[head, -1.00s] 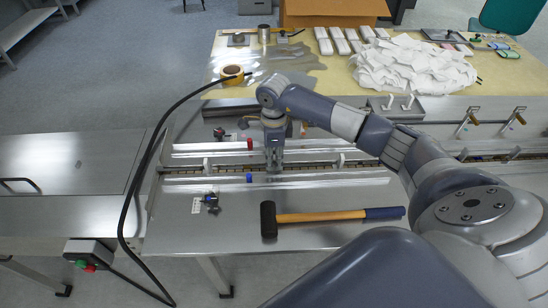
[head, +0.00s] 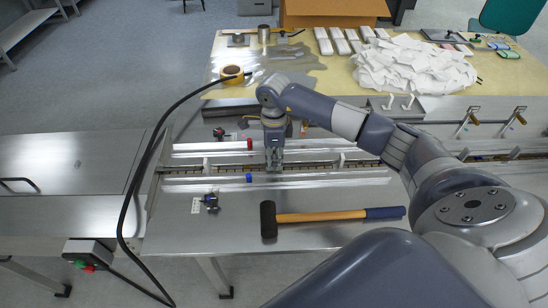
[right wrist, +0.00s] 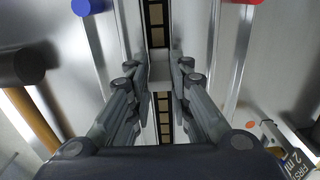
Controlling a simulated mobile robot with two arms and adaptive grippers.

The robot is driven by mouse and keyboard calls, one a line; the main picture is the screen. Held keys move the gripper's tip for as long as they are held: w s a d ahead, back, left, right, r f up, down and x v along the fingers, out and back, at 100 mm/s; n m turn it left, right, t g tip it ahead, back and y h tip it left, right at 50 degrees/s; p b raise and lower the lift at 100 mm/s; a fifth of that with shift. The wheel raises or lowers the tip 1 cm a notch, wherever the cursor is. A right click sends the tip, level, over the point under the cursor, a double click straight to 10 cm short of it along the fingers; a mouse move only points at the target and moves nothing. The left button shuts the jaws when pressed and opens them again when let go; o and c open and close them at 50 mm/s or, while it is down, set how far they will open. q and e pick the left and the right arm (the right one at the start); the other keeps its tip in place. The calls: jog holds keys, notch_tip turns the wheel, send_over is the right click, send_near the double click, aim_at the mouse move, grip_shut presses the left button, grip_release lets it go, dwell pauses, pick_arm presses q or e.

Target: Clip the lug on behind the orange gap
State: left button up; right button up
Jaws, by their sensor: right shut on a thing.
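My right gripper (head: 273,167) points down over the chain slot (head: 310,168) in the steel bed. Other pale lugs stand along the slot, one to the left (head: 206,163) and one to the right (head: 341,160). I cannot make out an orange gap in the chain. My left gripper is out of view.
A hammer (head: 320,215) lies on the front plate, with a small dark part (head: 211,201) to its left. Blue (head: 249,178) and red (head: 250,144) pieces sit on the rails left of the gripper. A black cable (head: 150,150) arches at left.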

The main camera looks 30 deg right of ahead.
jog(key=shift+s+f, duration=0.1)
jog(key=o, duration=0.9)
notch_tip(320, 180, up, 12)
dwell(0.5)
